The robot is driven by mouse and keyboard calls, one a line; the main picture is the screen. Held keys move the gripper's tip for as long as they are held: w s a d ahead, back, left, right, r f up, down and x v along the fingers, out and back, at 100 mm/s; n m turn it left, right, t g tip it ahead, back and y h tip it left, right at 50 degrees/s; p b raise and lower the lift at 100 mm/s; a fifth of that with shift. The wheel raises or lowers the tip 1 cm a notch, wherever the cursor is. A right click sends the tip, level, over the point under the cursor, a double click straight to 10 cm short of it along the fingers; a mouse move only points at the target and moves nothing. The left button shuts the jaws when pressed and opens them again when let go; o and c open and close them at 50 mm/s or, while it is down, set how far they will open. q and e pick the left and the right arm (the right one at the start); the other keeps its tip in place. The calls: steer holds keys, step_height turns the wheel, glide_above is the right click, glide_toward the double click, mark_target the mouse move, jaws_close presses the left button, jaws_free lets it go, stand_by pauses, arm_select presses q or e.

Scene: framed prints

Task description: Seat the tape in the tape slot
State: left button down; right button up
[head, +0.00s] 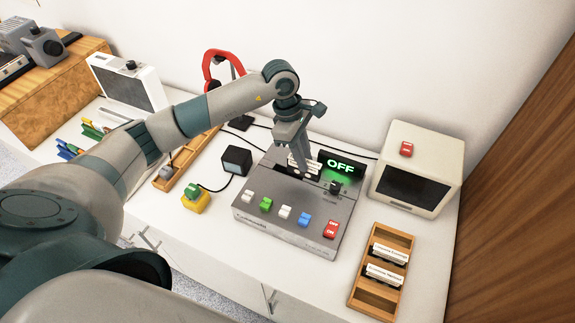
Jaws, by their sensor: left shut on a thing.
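My left gripper (302,168) points down over the back of a grey control box (285,236). It is shut on a tape (312,162), of which only parts with a white label show around the fingers. The tape is at the dark slot area left of the green "OFF" display (341,167). The fingers hide most of the slot, so I cannot tell how deep the tape sits. My right gripper is not in view.
A wooden rack (364,298) with two labelled tapes (389,254) stands at the right. A cream monitor (414,167) is behind it. A small black cube (236,160) and a yellow block with a green knob (195,199) stand left of the box. Red headphones (209,66) are behind.

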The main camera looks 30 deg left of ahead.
arm_select(q)
steer(key=w+a+f+b, duration=0.1)
steer(key=w+a+f, duration=0.1)
steer(key=a, duration=0.4)
steer(key=shift+f+b, duration=0.35)
steer(key=shift+f, duration=0.55)
steer(key=shift+f+b, duration=0.6)
steer(key=shift+f, duration=1.4)
steer(key=shift+f, duration=0.2)
steer(key=c, duration=1.7)
jaws_free()
steer(key=shift+r, duration=0.1)
steer(key=shift+o, duration=0.2)
steer(key=shift+r, duration=0.1)
steer(key=shift+r, duration=0.1)
